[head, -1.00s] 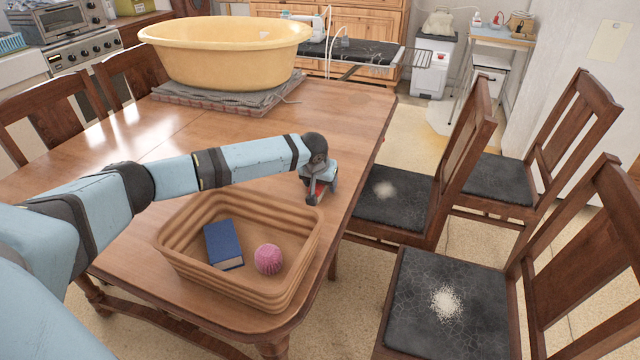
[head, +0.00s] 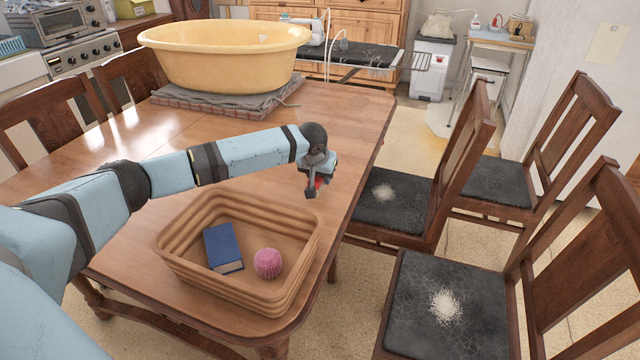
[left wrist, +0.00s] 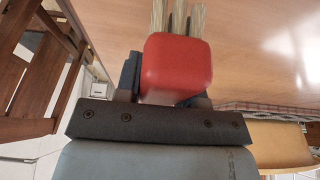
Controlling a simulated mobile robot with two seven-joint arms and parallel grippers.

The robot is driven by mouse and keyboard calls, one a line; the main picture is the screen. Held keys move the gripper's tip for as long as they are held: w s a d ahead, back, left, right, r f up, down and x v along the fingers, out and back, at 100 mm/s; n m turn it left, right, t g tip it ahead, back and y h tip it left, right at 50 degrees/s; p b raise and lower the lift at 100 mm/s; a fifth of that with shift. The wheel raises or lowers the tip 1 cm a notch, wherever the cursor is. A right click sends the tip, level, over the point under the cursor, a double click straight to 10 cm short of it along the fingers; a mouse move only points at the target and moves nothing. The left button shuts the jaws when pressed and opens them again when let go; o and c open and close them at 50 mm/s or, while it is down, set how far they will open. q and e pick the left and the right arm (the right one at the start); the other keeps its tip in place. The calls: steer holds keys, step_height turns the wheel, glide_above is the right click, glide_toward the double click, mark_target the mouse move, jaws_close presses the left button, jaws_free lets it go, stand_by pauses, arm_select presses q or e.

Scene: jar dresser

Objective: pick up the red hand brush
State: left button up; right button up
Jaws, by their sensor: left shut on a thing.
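The red hand brush (left wrist: 177,68) is held between the fingers of my left gripper (left wrist: 160,95) in the left wrist view. Its pale bristles (left wrist: 178,16) show at the top of that view. In the head view my left gripper (head: 314,186) is above the right side of the wooden table, just behind the basket's far right corner. Only a small red part of the brush (head: 320,181) shows there; the rest is hidden by the gripper. My right gripper is not in view.
A brown basket (head: 215,285) near the table's front holds a blue book (head: 223,247) and a pink ball (head: 268,262). A yellow tub (head: 220,60) stands on folded cloth at the back. Chairs (head: 440,295) stand along the right. The table's middle (head: 180,135) is clear.

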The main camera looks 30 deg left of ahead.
arm_select(q)
step_height(320, 180, up, 17)
steer(key=p, duration=0.2)
steer(key=shift+f, duration=0.2)
